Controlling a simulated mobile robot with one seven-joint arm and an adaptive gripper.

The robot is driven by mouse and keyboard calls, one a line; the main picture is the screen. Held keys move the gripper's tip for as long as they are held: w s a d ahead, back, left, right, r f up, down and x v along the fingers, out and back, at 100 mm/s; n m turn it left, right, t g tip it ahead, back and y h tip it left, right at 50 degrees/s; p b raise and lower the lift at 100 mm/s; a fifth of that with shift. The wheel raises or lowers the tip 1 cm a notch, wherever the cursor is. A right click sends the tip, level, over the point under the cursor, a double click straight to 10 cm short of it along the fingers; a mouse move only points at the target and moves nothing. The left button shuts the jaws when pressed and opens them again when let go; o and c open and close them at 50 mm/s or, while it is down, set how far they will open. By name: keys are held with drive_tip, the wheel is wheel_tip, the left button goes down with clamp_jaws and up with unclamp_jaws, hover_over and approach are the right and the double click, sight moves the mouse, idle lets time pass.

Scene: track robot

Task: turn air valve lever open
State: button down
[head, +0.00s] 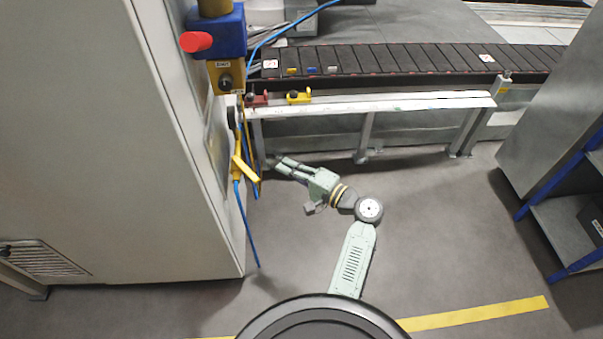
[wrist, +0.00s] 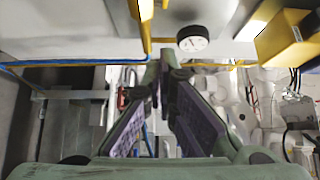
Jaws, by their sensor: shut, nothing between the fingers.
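The yellow air valve lever (head: 246,169) is on the side of the large grey cabinet in the head view, slanting down to the right, with a blue hose below it. My gripper (head: 272,163) is just right of the lever in the picture; I cannot tell whether they touch. In the wrist view my gripper's fingers (wrist: 165,68) meet at the tips with nothing between them. A yellow bar (wrist: 147,28) stands just above and left of the tips there; I cannot tell whether it is the lever or a pipe.
The grey cabinet (head: 90,130) fills the left. A blue block with a red knob (head: 196,42) sits above the valve. A conveyor (head: 420,62) runs behind, with a white rail in front. A round gauge (wrist: 193,38) is near the fingertips. Grey floor (head: 440,240) is free at right.

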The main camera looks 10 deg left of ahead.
sight(245, 169)
drive_tip(key=a, duration=0.1)
drive_tip(key=s+a+p, duration=0.1)
drive_tip(key=a, duration=0.1)
drive_tip(key=s+a, duration=0.1)
drive_tip(key=shift+a, duration=0.3)
drive_tip(key=shift+s+a, duration=0.1)
